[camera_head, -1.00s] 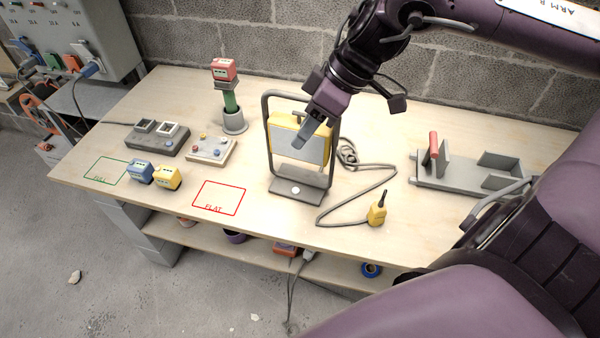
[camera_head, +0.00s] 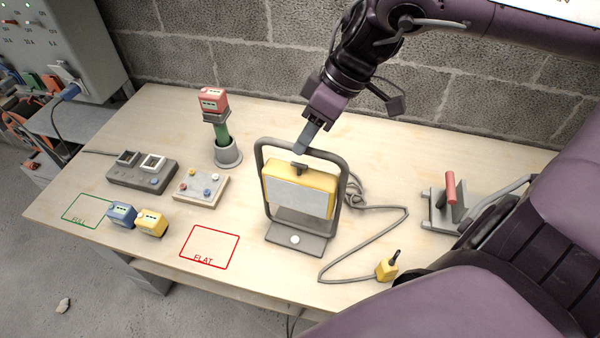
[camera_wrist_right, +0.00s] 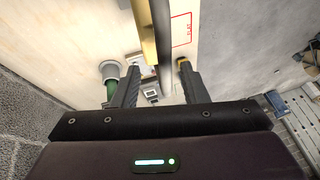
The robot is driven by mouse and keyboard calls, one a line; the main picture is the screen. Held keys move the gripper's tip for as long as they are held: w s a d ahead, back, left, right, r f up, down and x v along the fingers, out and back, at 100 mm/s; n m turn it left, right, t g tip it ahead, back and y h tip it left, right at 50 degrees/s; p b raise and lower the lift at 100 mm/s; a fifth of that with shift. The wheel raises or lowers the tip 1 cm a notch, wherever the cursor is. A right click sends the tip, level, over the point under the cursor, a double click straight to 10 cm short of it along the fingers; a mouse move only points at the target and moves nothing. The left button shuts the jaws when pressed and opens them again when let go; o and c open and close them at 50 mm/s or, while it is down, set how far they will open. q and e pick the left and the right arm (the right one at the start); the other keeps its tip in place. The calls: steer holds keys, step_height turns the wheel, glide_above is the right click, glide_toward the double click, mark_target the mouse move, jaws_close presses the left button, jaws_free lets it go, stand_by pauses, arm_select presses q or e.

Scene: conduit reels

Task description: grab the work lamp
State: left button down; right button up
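The work lamp (camera_head: 297,191) stands upright on the workbench, with a yellow housing, a pale front panel and a grey tubular frame. It also shows in the right wrist view, where its yellow edge (camera_wrist_right: 143,30) and dark frame bar (camera_wrist_right: 161,28) come down from the top. My right gripper (camera_head: 303,146) is at the top bar of the frame, pointing down. In the wrist view my right gripper (camera_wrist_right: 158,82) has its fingers apart, with the bar between them and gaps beside it. My left gripper is not in view.
A grey cable runs from the lamp to a yellow plug (camera_head: 387,266). A red block on a green post (camera_head: 221,132), a grey box (camera_head: 142,173), a button panel (camera_head: 201,187) and blue and yellow blocks stand left. A red-handled fixture (camera_head: 446,205) stands right. The FLAT outline (camera_head: 210,247) is bare.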

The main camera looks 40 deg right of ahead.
steer(key=shift+s+a+f, duration=0.15)
steer(key=shift+a+f, duration=0.15)
steer(key=shift+a, duration=0.1)
steer(key=shift+p+x, duration=0.55)
steer(key=shift+x, duration=1.85)
steer(key=shift+c, duration=0.2)
jaws_close()
steer(key=shift+w, duration=0.2)
steer(key=shift+w+r, duration=0.15)
steer(key=shift+r, duration=0.1)
